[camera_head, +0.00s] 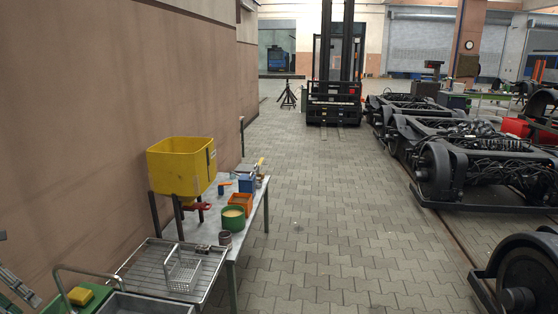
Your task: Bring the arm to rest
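Neither of my arms can be made out in the head view, and no gripper shows. A grey slatted piece (18,286) is cut off at the lower left edge; I cannot tell what it belongs to. Whether my grippers hold anything is hidden.
A workbench (256,217) along the left wall (90,120) carries a yellow bin (181,167), an orange box (240,202), a green tub (233,218) and a wire basket (183,272). Bogies (475,165) stand right. A forklift (335,95) stands ahead. The paved floor (340,220) between is clear.

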